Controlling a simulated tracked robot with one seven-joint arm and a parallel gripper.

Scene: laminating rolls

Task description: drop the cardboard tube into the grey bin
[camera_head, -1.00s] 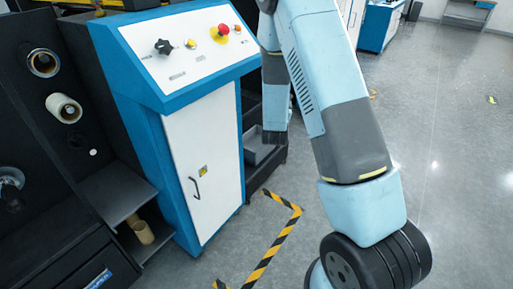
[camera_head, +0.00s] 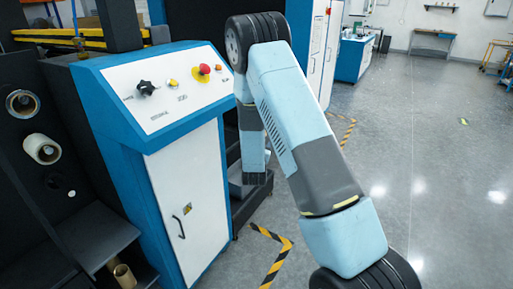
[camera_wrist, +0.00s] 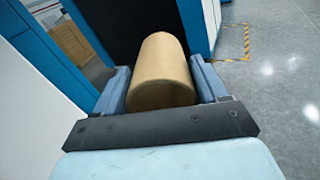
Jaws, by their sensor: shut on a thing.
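The brown cardboard tube (camera_wrist: 160,75) is between the two blue fingers of my gripper (camera_wrist: 163,82) in the wrist view. My gripper is shut on it, and the tube points away from the wrist. In the head view my forearm hangs down beside the blue and white control cabinet; the tube cannot be made out there. A grey edge (camera_head: 240,190) shows low beside the cabinet, partly behind my arm. I cannot tell whether it is the grey bin. No bin shows clearly in the wrist view.
The control cabinet (camera_head: 185,190) has knobs and a red button on its sloping top. A pale roll (camera_head: 42,148) sits on the dark machine at left, with another brown tube (camera_head: 124,276) on a low shelf. Striped floor tape (camera_head: 275,262) borders open grey floor at right.

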